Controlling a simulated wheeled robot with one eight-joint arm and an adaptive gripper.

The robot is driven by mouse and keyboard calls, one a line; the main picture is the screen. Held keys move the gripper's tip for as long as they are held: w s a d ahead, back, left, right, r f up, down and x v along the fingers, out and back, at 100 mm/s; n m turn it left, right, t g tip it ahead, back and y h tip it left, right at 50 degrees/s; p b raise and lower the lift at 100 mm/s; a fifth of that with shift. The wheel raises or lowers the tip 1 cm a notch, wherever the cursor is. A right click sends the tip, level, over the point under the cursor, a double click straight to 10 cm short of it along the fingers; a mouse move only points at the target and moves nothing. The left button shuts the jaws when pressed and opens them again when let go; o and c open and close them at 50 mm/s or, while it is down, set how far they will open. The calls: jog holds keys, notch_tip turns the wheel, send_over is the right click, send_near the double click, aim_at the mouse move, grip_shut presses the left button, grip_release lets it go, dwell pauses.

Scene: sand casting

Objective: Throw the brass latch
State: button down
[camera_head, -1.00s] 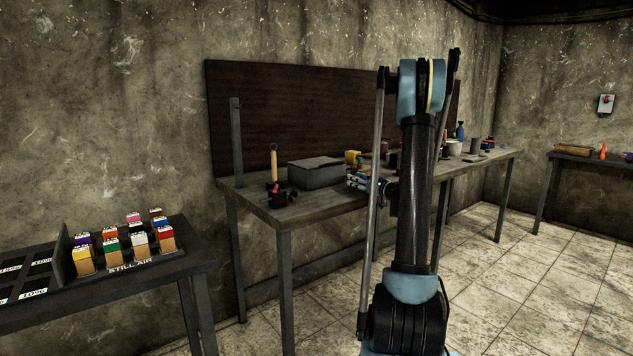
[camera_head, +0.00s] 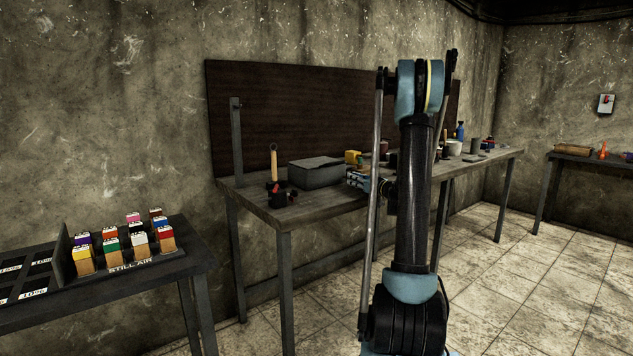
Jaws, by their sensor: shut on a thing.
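I cannot make out a brass latch in the head view. My raised arm (camera_head: 414,190) stands in the right middle and hides part of the long bench behind it. A small blue-and-black shape (camera_head: 357,179) shows just left of the arm, at the bench's front edge; I cannot tell what it is. I cannot make out my gripper's fingers or anything held in them. A small yellow object (camera_head: 353,157) sits on the bench just above that shape.
The long bench (camera_head: 325,204) carries a grey box (camera_head: 316,173), a wooden-handled tool (camera_head: 274,160) and a black-and-red item (camera_head: 279,196) at its left end. A nearer table (camera_head: 165,264) holds several coloured blocks. A side table (camera_head: 585,157) stands far right. The tiled floor (camera_head: 500,280) is clear.

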jog(key=shift+w+r, duration=0.3)
jog(key=shift+r, duration=0.65)
dwell(0.5)
jog(key=c, duration=2.3)
grip_release()
jog(key=shift+w+a+r, duration=0.2)
jog(key=shift+w+r, duration=0.05)
jog(key=shift+r, duration=0.45)
jog(key=shift+w+a+r, duration=0.2)
jog(key=shift+w+r, duration=0.1)
jog(key=shift+r, duration=0.4)
jog(key=shift+w+a+r, duration=0.2)
jog(key=shift+w+r, duration=0.05)
jog(key=shift+r, duration=0.45)
jog(key=shift+a, duration=0.9)
grip_shut()
jog(key=shift+d, duration=0.8)
jog(key=shift+w+a+r, duration=0.1)
jog(key=shift+w+a, duration=0.2)
jog(key=shift+w, duration=0.15)
jog(key=o, duration=0.7)
grip_release()
jog(key=shift+s, duration=0.1)
jog(key=shift+a, duration=0.1)
